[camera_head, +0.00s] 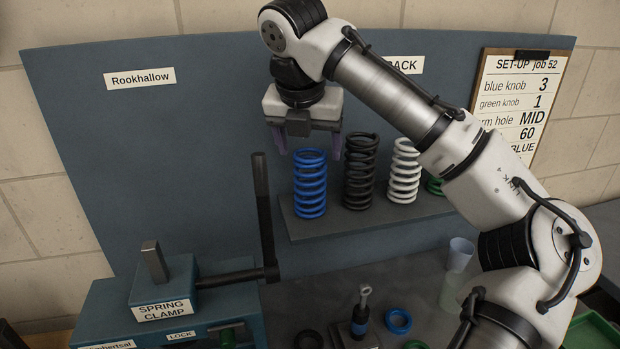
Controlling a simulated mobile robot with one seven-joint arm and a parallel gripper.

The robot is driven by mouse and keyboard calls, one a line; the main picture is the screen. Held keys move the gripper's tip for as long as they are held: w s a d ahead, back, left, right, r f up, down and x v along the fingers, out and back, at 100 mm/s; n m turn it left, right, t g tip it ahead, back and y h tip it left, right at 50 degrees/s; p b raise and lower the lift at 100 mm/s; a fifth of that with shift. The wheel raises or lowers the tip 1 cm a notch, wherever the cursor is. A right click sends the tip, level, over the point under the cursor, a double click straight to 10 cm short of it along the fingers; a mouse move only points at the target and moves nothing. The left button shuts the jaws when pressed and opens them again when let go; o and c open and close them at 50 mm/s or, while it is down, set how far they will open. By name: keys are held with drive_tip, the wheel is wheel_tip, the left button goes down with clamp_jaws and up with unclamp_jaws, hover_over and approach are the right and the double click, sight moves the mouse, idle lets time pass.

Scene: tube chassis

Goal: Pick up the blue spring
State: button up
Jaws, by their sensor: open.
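The blue spring (310,184) stands upright at the left end of a grey shelf (360,222) on the blue-grey back panel. My gripper (309,148) is open and points down just above the top of the blue spring. Its fingers show to the left and right of the spring's top; whether they touch it I cannot tell. Nothing shows held between them.
A black spring (360,172), a white spring (404,172) and a partly hidden green spring (434,187) stand to the right on the shelf. A spring clamp (163,282) with a tall black lever (264,212) stands at the lower left. Loose rings (398,320) lie on the bench.

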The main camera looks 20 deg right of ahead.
drive_tip(key=shift+x, duration=1.3)
clamp_jaws()
drive_tip(key=shift+r, duration=0.1)
